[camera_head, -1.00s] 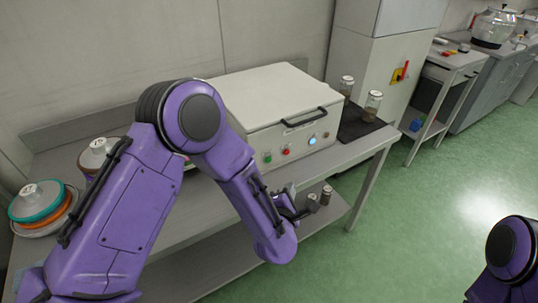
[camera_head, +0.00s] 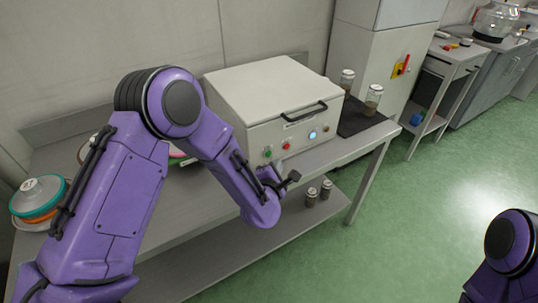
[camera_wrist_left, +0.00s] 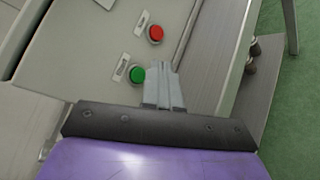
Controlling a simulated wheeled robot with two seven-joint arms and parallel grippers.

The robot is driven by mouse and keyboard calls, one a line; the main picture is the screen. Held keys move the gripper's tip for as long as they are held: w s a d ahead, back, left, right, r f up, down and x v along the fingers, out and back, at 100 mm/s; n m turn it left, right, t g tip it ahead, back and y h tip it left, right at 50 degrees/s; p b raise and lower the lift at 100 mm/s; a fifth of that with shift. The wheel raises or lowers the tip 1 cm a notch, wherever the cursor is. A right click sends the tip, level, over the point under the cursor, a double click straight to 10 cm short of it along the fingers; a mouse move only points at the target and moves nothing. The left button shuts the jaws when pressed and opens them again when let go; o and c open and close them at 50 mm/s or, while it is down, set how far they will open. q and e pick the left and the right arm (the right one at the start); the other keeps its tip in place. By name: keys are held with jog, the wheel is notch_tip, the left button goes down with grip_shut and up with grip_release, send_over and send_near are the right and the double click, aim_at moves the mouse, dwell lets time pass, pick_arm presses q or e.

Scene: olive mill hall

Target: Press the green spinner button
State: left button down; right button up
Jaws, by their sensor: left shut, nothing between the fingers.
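The green spinner button (camera_head: 268,154) is on the front panel of a cream box-shaped machine (camera_head: 262,95) on the bench. A red button (camera_head: 286,146) is to its right. My left gripper (camera_head: 287,181) is shut and empty, in front of and below the panel. In the left wrist view the green button (camera_wrist_left: 137,75) shows just left of the shut fingertips (camera_wrist_left: 161,72), and the red button (camera_wrist_left: 155,33) is farther up. I cannot tell the exact gap between fingertips and panel. My right gripper is not in view.
The panel also has a lit blue button (camera_head: 312,135). Jars (camera_head: 373,98) stand on a dark mat (camera_head: 356,119) right of the machine. Stacked colored dishes (camera_head: 40,196) are at the bench's left. Two small jars (camera_head: 326,190) stand on the lower shelf. Green floor (camera_head: 430,210) is clear at right.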

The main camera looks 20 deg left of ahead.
pick_arm(q)
jog(key=shift+w+a, duration=0.45)
jog(key=shift+a, duration=0.15)
jog(key=shift+a, duration=0.1)
dwell(1.6)
jog(key=shift+w+a, duration=0.25)
jog(key=shift+w+a, duration=0.25)
jog(key=shift+a, duration=0.05)
dwell(0.7)
jog(key=shift+s+d, duration=0.5)
jog(key=shift+d, duration=0.15)
jog(key=s+d, duration=0.1)
jog(key=d, duration=0.1)
jog(key=s+d, duration=0.2)
jog(key=shift+b, duration=0.35)
